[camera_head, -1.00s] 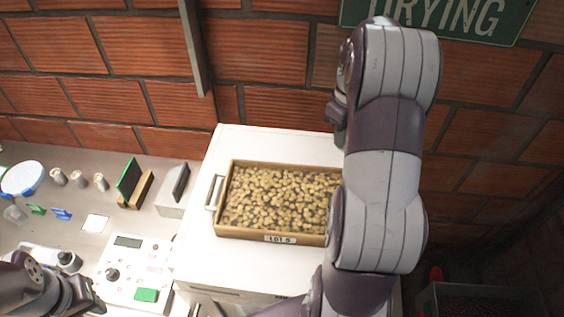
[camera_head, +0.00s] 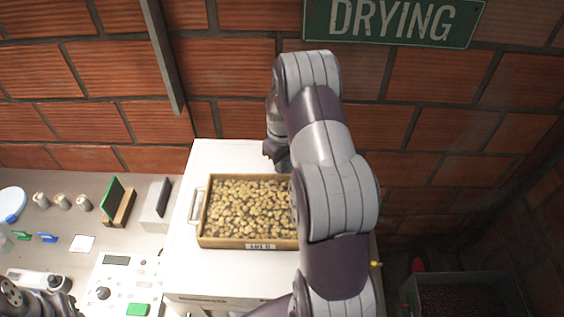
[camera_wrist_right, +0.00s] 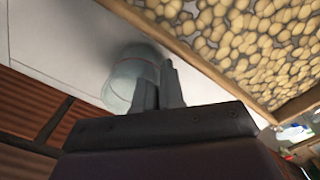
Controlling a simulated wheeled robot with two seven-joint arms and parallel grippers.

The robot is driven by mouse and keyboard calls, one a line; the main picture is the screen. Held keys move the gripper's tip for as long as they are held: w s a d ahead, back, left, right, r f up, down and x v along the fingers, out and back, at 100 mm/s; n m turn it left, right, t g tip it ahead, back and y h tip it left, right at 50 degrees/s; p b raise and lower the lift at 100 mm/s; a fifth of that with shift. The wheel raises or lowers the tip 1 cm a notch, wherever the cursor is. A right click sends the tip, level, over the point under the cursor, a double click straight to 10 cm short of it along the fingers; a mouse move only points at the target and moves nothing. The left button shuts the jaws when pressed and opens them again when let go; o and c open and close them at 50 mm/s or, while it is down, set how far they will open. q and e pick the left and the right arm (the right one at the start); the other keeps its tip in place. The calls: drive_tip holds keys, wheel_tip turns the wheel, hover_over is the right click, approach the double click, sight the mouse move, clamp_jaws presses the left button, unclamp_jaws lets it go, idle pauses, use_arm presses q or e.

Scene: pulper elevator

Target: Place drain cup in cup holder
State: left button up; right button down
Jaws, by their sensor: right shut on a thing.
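A clear, greyish cup with a thin reddish line (camera_wrist_right: 130,78) is in the right wrist view, at my right gripper's fingertips (camera_wrist_right: 165,82). My right gripper is shut on it. In the head view my right gripper (camera_head: 277,158) is behind the tray of beans, above the white top, mostly hidden by my arm links. The cup can hardly be made out there. My left gripper (camera_head: 45,300) is at the lower left edge, only partly in view, and its jaws are not clear. I cannot make out a cup holder in either view.
A wooden tray of beans (camera_head: 222,243) sits on a white cabinet top (camera_head: 195,268). A control panel (camera_head: 120,285), small cups (camera_head: 62,201) and a green-faced stand (camera_head: 112,198) are on the counter at left. A brick wall (camera_head: 240,70) closes the back. A dark bin (camera_head: 465,282) is at lower right.

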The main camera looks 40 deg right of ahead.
drive_tip(key=c, duration=1.2)
unclamp_jaws()
drive_tip(key=shift+w+f, duration=0.1)
drive_tip(key=shift+w, duration=0.1)
drive_tip(key=shift+c, duration=0.2)
drive_tip(key=shift+s, duration=0.15)
